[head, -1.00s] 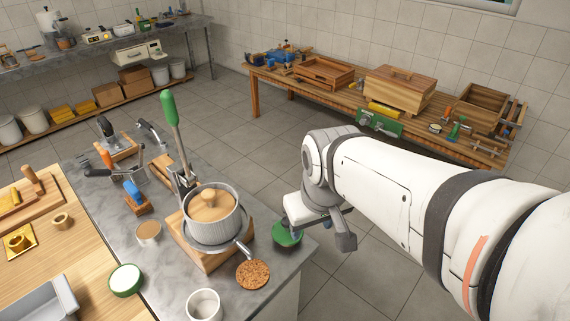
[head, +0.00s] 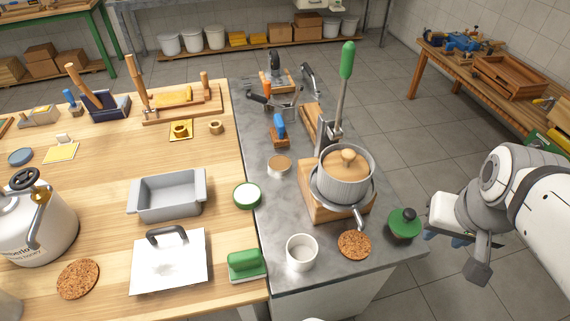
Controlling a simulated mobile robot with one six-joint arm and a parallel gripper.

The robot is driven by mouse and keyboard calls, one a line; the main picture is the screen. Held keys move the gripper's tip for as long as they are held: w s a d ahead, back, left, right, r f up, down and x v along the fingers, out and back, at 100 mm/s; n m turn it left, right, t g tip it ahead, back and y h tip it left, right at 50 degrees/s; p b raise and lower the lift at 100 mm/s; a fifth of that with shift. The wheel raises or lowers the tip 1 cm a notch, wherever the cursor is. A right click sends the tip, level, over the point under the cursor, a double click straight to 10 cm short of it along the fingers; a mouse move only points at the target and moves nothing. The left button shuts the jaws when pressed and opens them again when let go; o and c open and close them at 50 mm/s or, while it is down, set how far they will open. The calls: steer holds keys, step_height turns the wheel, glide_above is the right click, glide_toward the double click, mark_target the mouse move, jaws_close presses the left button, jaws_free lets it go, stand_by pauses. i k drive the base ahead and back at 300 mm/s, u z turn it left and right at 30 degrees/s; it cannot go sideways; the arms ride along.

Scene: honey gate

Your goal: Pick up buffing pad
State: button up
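A round green pad with a dark knob (head: 405,223), which looks like the buffing pad, sits at the right edge of the grey stone counter (head: 300,220). A green-handled block with a pale base (head: 246,264) lies on the wooden table's front right; I cannot be sure which of the two is the buffing pad. My gripper (head: 440,238) is at the counter's right edge, just right of the round green pad. Its fingers are small and partly hidden, so its opening and any contact with the pad are unclear.
A pot (head: 345,180) on a wooden-based press with a tall green-handled lever (head: 346,75) stands left of my gripper. A cork mat (head: 355,245) and white cup (head: 302,252) are near the front. A metal tin (head: 168,195) and white plate (head: 170,262) lie on the wooden table (head: 100,145).

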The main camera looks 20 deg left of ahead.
mark_target(244, 265)
steer(key=u, duration=1.3)
steer(key=k, duration=0.5)
steer(key=u, duration=0.55)
steer(key=i, duration=0.45)
steer(key=u, duration=0.4)
